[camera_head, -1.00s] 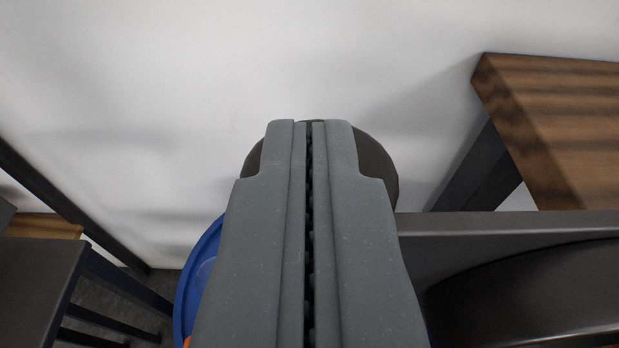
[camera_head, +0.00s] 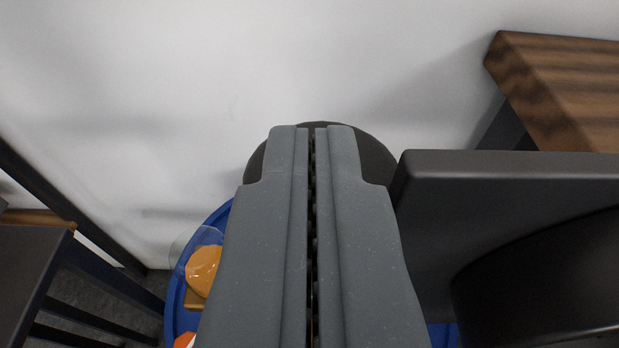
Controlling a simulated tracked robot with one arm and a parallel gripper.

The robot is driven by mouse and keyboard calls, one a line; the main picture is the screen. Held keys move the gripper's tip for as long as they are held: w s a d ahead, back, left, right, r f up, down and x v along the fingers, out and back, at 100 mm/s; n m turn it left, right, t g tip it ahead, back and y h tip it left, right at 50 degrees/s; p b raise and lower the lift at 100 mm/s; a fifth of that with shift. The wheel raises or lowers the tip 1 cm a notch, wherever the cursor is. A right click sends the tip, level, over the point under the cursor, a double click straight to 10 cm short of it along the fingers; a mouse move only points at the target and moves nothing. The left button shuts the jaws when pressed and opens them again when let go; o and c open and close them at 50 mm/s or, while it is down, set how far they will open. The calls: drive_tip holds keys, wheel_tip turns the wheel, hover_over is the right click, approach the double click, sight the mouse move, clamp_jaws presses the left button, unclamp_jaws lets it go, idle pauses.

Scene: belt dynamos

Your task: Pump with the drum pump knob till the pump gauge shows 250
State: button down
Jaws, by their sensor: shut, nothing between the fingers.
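My gripper (camera_head: 312,130) is shut with nothing between its two grey fingers. It fills the middle of the view, pointing away from the camera. A dark rounded knob (camera_head: 375,158) shows behind and on both sides of the fingertips; most of it is hidden by them. I cannot tell whether the fingertips touch it. A blue drum (camera_head: 180,318) stands below, with its rim showing left of the gripper. On its top is an orange round part (camera_head: 203,268) under a clear dome, perhaps the gauge; no reading can be made out.
A large dark panel with a curved part (camera_head: 500,195) stands close at the right of the gripper. A wooden tabletop (camera_head: 560,85) is at upper right. A dark table or rack (camera_head: 35,265) is at lower left. A pale wall (camera_head: 240,60) fills the back.

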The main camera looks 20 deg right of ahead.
drive_tip(key=shift+r+p, duration=0.4)
drive_tip(key=shift+p, duration=0.05)
wheel_tip(320, 180, up, 4)
drive_tip(key=p, duration=0.2)
drive_tip(key=shift+f+p, duration=0.15)
drive_tip(key=shift+p, duration=0.15)
drive_tip(key=v, duration=1)
drive_tip(key=shift+f+b, duration=0.3)
drive_tip(key=shift+b, duration=0.05)
idle(0.4)
drive_tip(key=w+a+r+y, duration=0.2)
drive_tip(key=w+r+y, duration=0.1)
drive_tip(key=w+r, duration=0.15)
drive_tip(key=s+d+r+g+b, duration=0.1)
drive_tip(key=d+r+g, duration=0.3)
drive_tip(key=r+g, duration=0.1)
drive_tip(key=shift+s+g+b, duration=0.3)
drive_tip(key=shift+b, duration=0.05)
idle(0.5)
drive_tip(key=shift+w+d, duration=0.1)
drive_tip(key=shift+d, duration=0.05)
